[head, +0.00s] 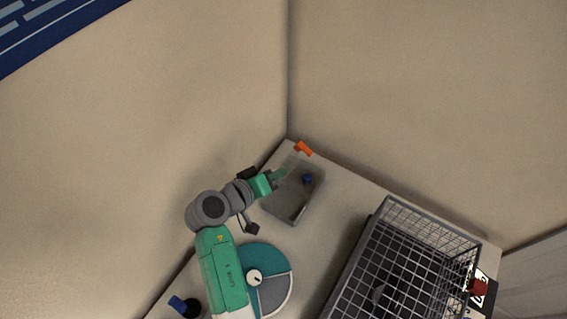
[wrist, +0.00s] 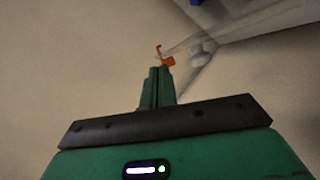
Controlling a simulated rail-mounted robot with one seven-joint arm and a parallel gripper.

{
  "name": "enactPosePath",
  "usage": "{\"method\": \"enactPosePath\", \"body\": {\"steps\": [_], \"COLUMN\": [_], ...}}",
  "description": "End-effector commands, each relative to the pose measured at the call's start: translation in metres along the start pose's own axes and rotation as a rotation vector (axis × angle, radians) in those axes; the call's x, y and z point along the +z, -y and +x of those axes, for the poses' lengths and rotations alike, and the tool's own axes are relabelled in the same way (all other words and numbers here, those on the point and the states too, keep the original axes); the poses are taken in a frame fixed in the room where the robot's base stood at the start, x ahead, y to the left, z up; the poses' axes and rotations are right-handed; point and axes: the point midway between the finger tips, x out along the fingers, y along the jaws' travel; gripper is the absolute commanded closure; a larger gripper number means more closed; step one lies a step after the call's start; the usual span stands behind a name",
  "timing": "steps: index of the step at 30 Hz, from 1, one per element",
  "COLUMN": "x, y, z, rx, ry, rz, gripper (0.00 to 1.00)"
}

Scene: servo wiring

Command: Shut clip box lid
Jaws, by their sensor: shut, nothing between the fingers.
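The clip box (head: 292,206) is a grey, see-through box on the table near the wall corner in the head view. A small blue item (head: 308,179) shows inside it, and a blue part also shows at the top of the wrist view (wrist: 196,2). An orange clip (head: 303,149) stands at the box's far end; it also shows just beyond my fingertips in the wrist view (wrist: 167,61). A pale see-through panel beside it may be the lid; its angle is unclear. My gripper (head: 283,173) is shut and empty at the box's left far side, also seen in the wrist view (wrist: 158,73).
A wire basket (head: 405,265) stands to the right on the table. A round teal and grey dish (head: 270,275) lies beside my arm. A blue-capped dark object (head: 185,306) is at lower left. Walls close in behind the box. Some bare table lies between box and basket.

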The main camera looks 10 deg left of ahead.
Motion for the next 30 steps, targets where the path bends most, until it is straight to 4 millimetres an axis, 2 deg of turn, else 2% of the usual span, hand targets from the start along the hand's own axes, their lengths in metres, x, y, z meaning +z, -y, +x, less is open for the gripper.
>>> {"method": "enactPosePath", "body": {"steps": [1, 3, 6, 12, 16, 24, 30], "x": [0.004, 0.006, 0.005, 0.004, 0.002, -0.007, -0.011], "y": [0.013, 0.025, 0.034, 0.036, 0.032, 0.019, 0.012], "z": [-0.013, -0.029, -0.045, -0.05, -0.036, 0.015, 0.039], "rx": [0.066, 0.157, 0.235, 0.267, 0.268, 0.267, 0.266], "ry": [-0.027, -0.078, -0.139, -0.166, -0.163, -0.161, -0.161], "rz": [-0.037, -0.067, -0.091, -0.096, -0.095, -0.096, -0.096], "gripper": [1.0, 1.0, 1.0, 1.0, 1.0, 1.0, 1.0]}}
